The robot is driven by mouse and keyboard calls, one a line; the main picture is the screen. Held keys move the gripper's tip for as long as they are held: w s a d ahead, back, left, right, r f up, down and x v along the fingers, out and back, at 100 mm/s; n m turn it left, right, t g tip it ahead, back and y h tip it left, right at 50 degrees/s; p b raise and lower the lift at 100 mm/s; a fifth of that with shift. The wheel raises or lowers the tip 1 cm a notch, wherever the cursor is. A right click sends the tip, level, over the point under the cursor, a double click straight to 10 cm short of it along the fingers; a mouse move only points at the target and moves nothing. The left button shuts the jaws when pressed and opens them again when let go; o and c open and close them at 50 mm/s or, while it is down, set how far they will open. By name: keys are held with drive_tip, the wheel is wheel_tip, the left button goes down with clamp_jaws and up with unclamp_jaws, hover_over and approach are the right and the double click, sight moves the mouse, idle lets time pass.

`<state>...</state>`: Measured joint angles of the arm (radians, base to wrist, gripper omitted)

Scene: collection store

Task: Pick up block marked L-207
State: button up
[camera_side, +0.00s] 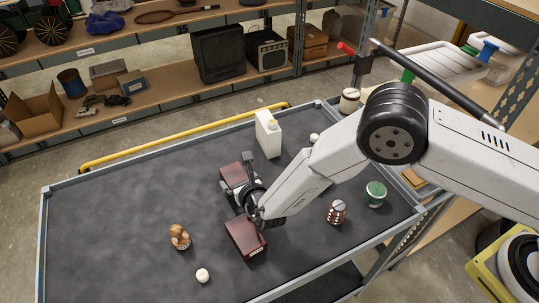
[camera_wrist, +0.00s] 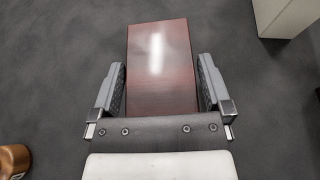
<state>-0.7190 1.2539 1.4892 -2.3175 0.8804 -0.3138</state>
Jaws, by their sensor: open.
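Two dark red-brown blocks are on the grey cart top in the side view. The far block (camera_side: 232,174) is partly behind my gripper (camera_side: 236,194). The near block (camera_side: 246,236) has a small pale label on its front edge, too small to read. In the wrist view my gripper (camera_wrist: 161,88) is open, with one finger on each side of a glossy red-brown block (camera_wrist: 158,58). It appears to be the far block. Narrow gaps show between fingers and block. No marking shows on its top, so I cannot tell which block is L-207.
A brown figurine (camera_side: 179,237) and a white knob (camera_side: 202,275) are at front left. A red-and-white patterned item (camera_side: 337,212) and a green container (camera_side: 375,194) are at right. The cart's left side is clear.

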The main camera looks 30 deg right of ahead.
drive_tip(key=c, duration=1.1)
drive_tip(key=shift+r, duration=0.25)
drive_tip(key=shift+r, duration=0.8)
drive_tip(key=s+d+r, duration=0.2)
drive_tip(key=s+r, duration=0.1)
drive_tip(key=s, duration=0.1)
drive_tip(key=s+d+r, duration=0.2)
drive_tip(key=s+r, duration=0.2)
drive_tip(key=s+d+r, duration=0.2)
drive_tip(key=s+r, duration=0.2)
drive_tip(key=shift+s+d, duration=0.15)
drive_tip(key=shift+s, duration=0.05)
